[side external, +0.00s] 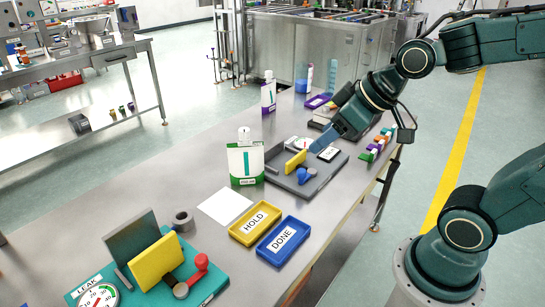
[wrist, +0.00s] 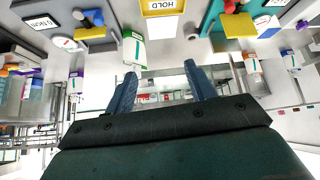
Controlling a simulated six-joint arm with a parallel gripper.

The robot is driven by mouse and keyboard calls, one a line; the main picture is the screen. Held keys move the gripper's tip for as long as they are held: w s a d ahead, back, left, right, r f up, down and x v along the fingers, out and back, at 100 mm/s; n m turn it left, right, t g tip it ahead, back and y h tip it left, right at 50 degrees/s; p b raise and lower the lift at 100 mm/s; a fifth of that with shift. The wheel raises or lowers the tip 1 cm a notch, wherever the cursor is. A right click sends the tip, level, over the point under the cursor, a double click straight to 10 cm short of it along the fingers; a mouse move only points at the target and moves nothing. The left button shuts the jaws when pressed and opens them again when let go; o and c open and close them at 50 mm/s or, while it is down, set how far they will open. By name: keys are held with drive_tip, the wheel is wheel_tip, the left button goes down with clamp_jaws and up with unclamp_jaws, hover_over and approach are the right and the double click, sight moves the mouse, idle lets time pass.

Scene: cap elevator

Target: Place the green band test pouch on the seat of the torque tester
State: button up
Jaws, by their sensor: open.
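The green band test pouch (side external: 245,165) is white with a green lower band and a white cap. It stands upright on the steel table, left of the grey tester, and also shows in the wrist view (wrist: 134,52). The grey tester (side external: 318,184), which I take as the torque tester, has a yellow plate (side external: 295,160), a blue knob and a dial; its seat looks empty. My gripper (side external: 318,143) is above the back of this tester, right of the pouch and apart from it. In the wrist view its blue fingers (wrist: 160,85) are spread with nothing between them.
A yellow HOLD tray (side external: 255,223) and a blue DONE tray (side external: 283,240) lie empty in front. A teal LEAK tester (side external: 205,285) stands at front left. A purple-banded pouch (side external: 268,93) stands farther back. A white sheet (side external: 225,206) lies flat near the green pouch.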

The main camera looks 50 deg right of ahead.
drive_tip(key=w+d+f+t+y, duration=0.1)
drive_tip(key=w+f+t, duration=0.3)
drive_tip(key=w, duration=0.8)
drive_tip(key=m+t+h, duration=0.2)
drive_tip(key=t, duration=0.1)
approach(248, 131)
drive_tip(key=shift+d+v, duration=0.2)
drive_tip(key=shift+v, duration=0.8)
drive_tip(key=shift+w, duration=0.1)
drive_tip(key=shift+x, duration=4.25)
drive_tip(key=shift+f, duration=0.1)
drive_tip(key=shift+x, duration=2.55)
drive_tip(key=shift+a, duration=0.15)
